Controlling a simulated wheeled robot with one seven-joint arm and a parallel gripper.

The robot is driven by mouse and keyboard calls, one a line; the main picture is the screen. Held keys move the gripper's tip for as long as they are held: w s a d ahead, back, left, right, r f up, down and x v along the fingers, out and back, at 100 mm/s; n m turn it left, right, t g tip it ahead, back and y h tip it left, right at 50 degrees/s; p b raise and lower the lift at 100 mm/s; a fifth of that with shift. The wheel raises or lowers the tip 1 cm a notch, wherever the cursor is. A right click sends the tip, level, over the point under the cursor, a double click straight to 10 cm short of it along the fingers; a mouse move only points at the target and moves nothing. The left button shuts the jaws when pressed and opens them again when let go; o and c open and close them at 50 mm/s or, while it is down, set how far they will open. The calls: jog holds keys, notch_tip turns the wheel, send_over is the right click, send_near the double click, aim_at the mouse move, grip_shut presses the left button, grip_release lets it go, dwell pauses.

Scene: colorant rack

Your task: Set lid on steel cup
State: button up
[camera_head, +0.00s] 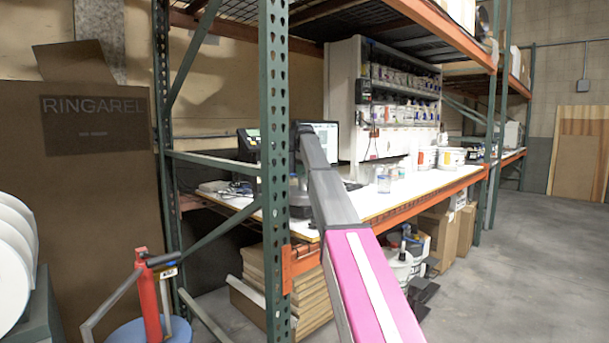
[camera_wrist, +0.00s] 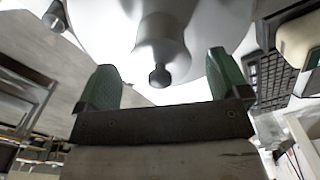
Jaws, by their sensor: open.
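In the wrist view, my gripper (camera_wrist: 163,82) is open, with its two green fingers spread apart. A shiny, rounded steel surface (camera_wrist: 205,25) fills the top of that view, with a small dark knob (camera_wrist: 160,77) between the fingertips. It looks like the lid, though its outline is cut off. Both fingers stand apart from the knob. A small steel cylinder (camera_wrist: 55,15) shows at the upper left; I cannot tell whether it is the steel cup. In the head view, my gripper, the lid and the cup cannot be made out behind my arm and the rack post.
The white worktop (camera_head: 410,193) holds a monitor (camera_head: 327,138), clear cups (camera_head: 384,182) and white tubs (camera_head: 450,158). A green rack post (camera_head: 274,150) stands close to my arm. A keyboard (camera_wrist: 270,80) is at the right in the wrist view. The floor at right is clear.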

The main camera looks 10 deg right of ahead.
notch_tip(320, 180, up, 10)
jog(key=shift+r, duration=0.4)
jog(key=shift+s, duration=0.1)
